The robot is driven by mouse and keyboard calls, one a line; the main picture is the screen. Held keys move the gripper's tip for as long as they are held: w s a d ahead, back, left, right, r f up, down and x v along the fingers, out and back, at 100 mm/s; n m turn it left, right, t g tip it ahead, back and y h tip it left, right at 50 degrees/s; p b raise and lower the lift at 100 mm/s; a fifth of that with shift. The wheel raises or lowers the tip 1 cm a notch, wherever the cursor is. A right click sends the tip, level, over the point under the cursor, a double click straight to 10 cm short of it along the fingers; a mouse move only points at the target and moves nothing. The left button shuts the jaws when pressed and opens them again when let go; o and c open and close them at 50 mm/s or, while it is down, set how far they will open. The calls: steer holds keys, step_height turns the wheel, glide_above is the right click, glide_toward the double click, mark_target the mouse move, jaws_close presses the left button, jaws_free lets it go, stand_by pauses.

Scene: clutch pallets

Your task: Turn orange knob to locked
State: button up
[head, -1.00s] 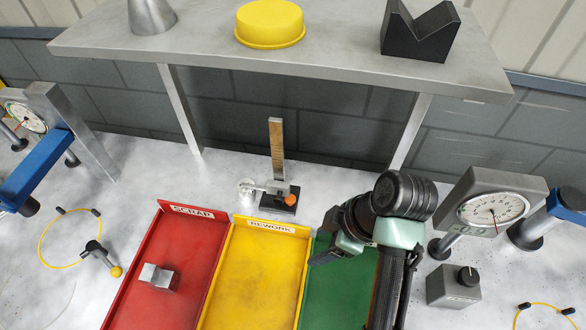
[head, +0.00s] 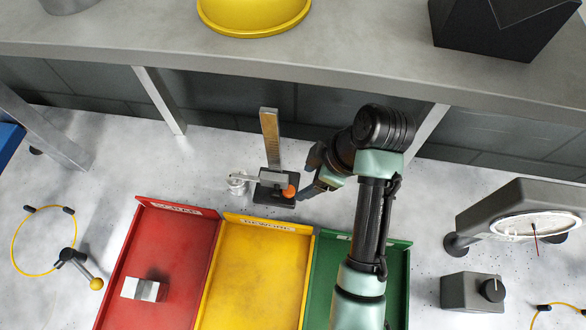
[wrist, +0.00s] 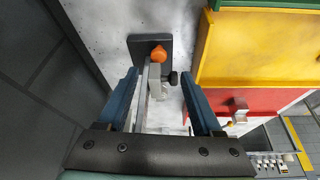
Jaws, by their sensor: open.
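The orange knob (head: 289,191) sits on the side of a height gauge with a dark base (head: 270,202) and an upright brass-coloured scale (head: 270,137), behind the trays. In the wrist view the knob (wrist: 159,53) shows above centre, beyond the fingertips and between their lines. My gripper (wrist: 162,78) is open and empty, with its two blue fingers on either side of the gauge's upright. In the head view my gripper (head: 306,190) is just right of the knob, partly hidden by my arm. I cannot tell whether it touches the gauge.
Red (head: 205,240), yellow (head: 228,270) and green (head: 400,270) trays stand in front; a metal block (head: 144,289) lies in the red one. A grey shelf (head: 340,60) overhangs the back. A dial gauge (head: 520,222) and a black-knobbed box (head: 472,292) stand at right.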

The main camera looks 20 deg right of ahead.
mark_target(290, 190)
steer(key=p+x, duration=0.1)
steer(key=x, duration=0.7)
steer(key=shift+w, duration=0.15)
steer(key=shift+c, duration=0.2)
